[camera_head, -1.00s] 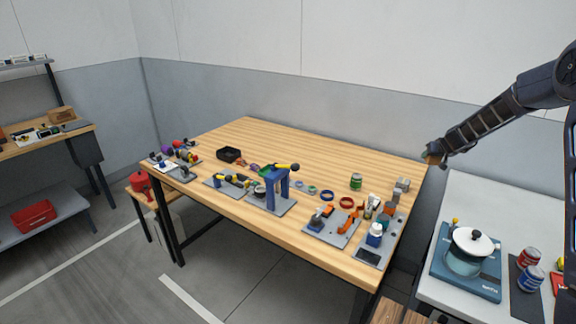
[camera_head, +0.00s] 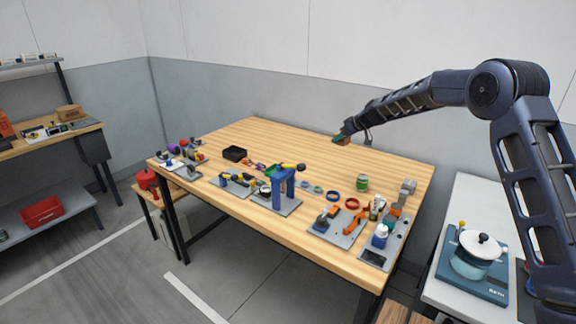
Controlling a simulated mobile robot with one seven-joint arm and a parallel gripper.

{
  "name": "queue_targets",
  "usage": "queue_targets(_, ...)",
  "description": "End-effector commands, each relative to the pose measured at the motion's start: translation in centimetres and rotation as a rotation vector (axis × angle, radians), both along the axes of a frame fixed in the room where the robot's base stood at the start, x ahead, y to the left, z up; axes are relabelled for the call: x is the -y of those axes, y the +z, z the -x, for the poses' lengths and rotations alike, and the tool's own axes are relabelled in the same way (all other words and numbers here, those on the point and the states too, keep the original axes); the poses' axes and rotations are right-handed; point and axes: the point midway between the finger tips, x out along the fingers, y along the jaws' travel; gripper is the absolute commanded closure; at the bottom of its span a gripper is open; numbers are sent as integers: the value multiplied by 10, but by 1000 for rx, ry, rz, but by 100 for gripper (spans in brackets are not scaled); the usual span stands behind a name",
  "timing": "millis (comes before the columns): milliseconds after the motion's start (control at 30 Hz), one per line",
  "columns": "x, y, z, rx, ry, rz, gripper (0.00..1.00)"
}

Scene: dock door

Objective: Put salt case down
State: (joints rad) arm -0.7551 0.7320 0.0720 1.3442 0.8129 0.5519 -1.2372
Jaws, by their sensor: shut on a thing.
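My gripper (camera_head: 345,135) is in the upper middle of the head view, over the back part of the wooden table (camera_head: 290,145). It is shut on a small brown thing, the salt case (camera_head: 342,141), with a bit of green beside it. The fingers and arm hide much of the case. I cannot tell whether the case touches the tabletop or is held a little above it.
The table's back middle is bare. A white counter with a pot (camera_head: 474,255) is at right.

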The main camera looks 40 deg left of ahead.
Motion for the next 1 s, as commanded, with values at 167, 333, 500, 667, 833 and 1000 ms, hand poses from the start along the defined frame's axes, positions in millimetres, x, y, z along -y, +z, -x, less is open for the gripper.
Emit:
queue_targets(167, -34, 6, 32, 3, 99, -1, 76)
queue_targets(333, -45, 4, 43, 3, 135, 0, 76)
queue_targets(500, -46, -25, 44, 2, 139, 3, 76)
queue_targets(667, -46, -59, 45, 1, 139, 2, 76)
queue_targets(833, -46, -97, 45, 1, 139, 2, 76)
queue_targets(1000, -46, -130, 44, 2, 137, 2, 76)
